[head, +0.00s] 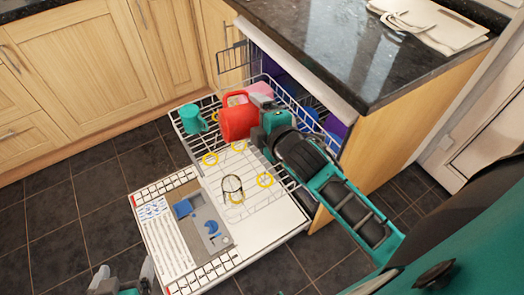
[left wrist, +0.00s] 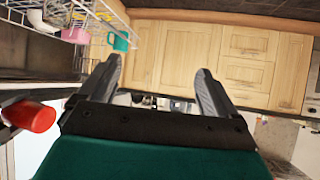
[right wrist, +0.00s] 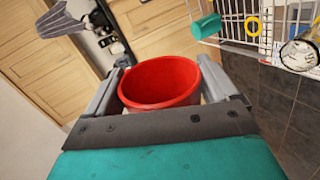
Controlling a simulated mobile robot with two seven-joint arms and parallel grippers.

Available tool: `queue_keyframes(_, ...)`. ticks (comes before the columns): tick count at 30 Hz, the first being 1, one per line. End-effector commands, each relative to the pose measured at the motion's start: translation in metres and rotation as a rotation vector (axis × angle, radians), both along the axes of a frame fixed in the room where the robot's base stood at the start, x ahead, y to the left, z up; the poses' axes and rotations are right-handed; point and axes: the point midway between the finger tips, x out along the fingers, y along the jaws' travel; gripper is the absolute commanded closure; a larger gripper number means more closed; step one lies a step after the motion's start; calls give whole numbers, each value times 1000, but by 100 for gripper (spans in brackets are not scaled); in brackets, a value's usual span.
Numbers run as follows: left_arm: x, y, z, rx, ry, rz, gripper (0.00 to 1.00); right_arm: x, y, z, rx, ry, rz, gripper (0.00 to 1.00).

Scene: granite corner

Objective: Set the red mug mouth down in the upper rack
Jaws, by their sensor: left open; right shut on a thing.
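The red mug (head: 238,123) is over the pulled-out upper rack (head: 207,168), a white wire rack. My right gripper (head: 266,108) is shut on the red mug, which sits between both fingers in the right wrist view (right wrist: 160,84). In the left wrist view, the red mug (left wrist: 30,116) shows at the left edge. Whether it touches the rack is unclear. My left gripper (head: 125,280) is open and empty, low at the head view's left; its spread fingers show in the left wrist view (left wrist: 160,80).
A teal mug (head: 193,119) stands at the rack's left edge. A pink item (head: 260,89) and a cream one (head: 236,98) are behind the red mug. A clear round item (head: 232,186) is in front. The open door (head: 276,232) lies below; the granite counter (head: 340,40) overhangs right.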

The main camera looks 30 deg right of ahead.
Motion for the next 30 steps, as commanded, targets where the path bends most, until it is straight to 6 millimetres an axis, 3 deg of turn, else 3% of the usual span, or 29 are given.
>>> queue_keyframes(9, 6, -8, -26, -15, -12, -10, 0, 21, -22, -110, 989, 196, -327, 61)
queue_keyframes(12, 5, -8, -34, -17, -7, -11, 0, 26, -27, -135, 1168, 167, -403, 61)
queue_keyframes(18, 6, -9, -37, -20, -9, -11, 0, 31, -32, -157, 1301, 117, -472, 61)
queue_keyframes(30, 8, -10, -30, -20, -17, -14, 0, 31, -33, -156, 1307, 112, -476, 61)
